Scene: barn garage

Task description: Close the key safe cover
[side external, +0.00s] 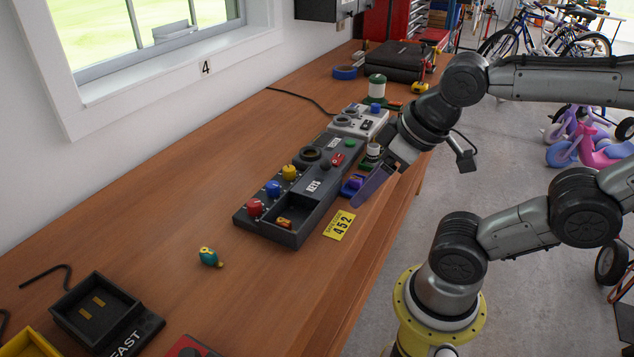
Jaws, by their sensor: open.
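The key safe (248,224) is a dark grey box on the wooden bench, lettered KEYS. A recessed compartment at its near right end is open to view, and a small orange and yellow item (285,223) lies in it. Which part is the cover is hard to tell; a dark panel with the KEYS lettering (313,186) shows at the compartment's far end. My gripper (362,195) is open, just right of the box and over the bench's right side. It appears empty and apart from the box; its far finger is partly hidden.
Red, blue and yellow knobs (273,188) stand along the box's left side. A yellow 452 tag (340,224) lies right of it, and a blue item (352,184) sits near my fingers. A teal figure (209,257) stands nearer. The bench's left side is largely clear.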

